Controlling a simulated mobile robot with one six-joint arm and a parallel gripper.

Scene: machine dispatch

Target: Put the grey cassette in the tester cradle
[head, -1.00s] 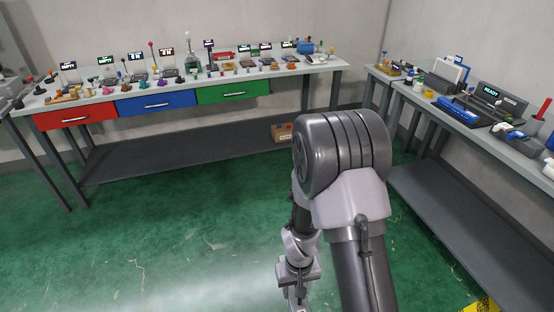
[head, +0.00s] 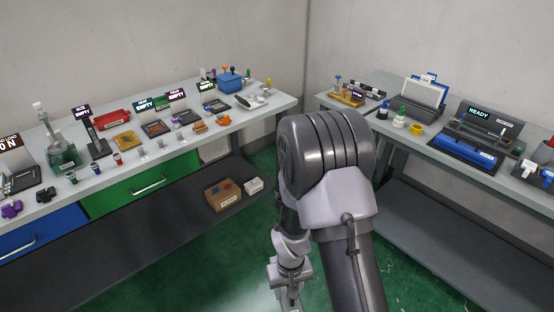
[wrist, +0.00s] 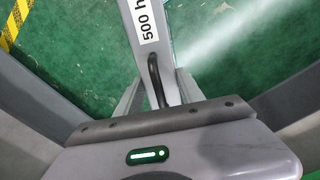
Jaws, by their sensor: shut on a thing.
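In the wrist view my gripper (wrist: 158,88) is shut on a grey flat thing with a black handle and a white label reading "500 h" (wrist: 148,24), which appears to be the grey cassette. Its far end runs out of the picture. In the head view my arm hangs low, with its end cut off at the bottom edge, and the held thing cannot be made out. Several small stations with "EMPTY" displays (head: 175,95) stand on the left bench. A dark station with a "READY" display (head: 479,112) stands on the right bench. I cannot tell which one is the tester cradle.
The left bench (head: 78,203) has blue and green drawers (head: 140,186) and a lower shelf with a brown box (head: 225,194). The right bench (head: 400,150) holds a blue labelled case (head: 465,150), a white panel stand (head: 424,92) and small bottles. Green floor lies between the benches.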

